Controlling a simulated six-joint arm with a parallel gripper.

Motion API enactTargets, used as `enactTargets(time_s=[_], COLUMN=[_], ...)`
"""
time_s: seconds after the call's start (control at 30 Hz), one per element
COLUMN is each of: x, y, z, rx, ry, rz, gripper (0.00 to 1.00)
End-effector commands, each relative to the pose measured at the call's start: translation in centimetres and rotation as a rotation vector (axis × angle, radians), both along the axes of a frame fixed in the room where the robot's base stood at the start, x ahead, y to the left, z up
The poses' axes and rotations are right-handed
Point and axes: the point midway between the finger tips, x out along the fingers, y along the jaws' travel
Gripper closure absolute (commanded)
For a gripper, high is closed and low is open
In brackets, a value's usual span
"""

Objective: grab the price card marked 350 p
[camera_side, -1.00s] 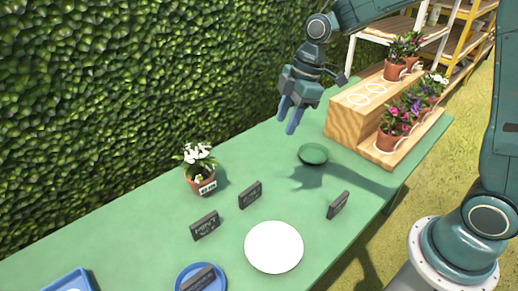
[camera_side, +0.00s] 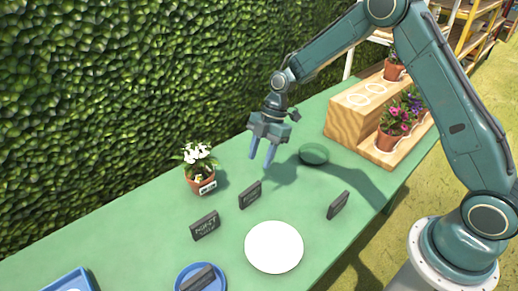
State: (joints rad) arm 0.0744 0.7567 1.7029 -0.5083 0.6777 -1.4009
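Several small dark cards stand on the green table. One card (camera_side: 250,194) is near the middle, one (camera_side: 205,226) with pale lettering like "MINT" is left of it, and one (camera_side: 338,205) stands at the right, turned edge-on. Another card (camera_side: 198,279) is on the blue plate (camera_side: 218,269) at the front. I cannot read 350 p on any of them. My gripper (camera_side: 262,163) is open and empty, fingers pointing down, above the table behind the middle card and apart from it.
A white-flowered pot (camera_side: 201,182) with a label stands left of my gripper. A green dish (camera_side: 313,154) lies to its right, beside the wooden stepped stand (camera_side: 349,125) with potted flowers. A white plate (camera_side: 274,247) and a blue tray (camera_side: 68,283) are in front. A hedge lines the back.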

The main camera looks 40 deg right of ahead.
Motion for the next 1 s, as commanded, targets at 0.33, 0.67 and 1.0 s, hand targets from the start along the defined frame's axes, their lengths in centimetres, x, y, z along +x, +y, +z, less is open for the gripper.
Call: enactTargets(time_s=[0.33,0.67,1.0], x=[-0.2,-0.3,-0.3], y=[1.1,2.9,3.3], z=[-2.6,-6.9,-7.9], rx=[-0.001,-0.001,-0.001], ry=[0.004,0.003,0.001], rz=[0.000,-0.001,-0.002], gripper=[0.60,0.60,0.60])
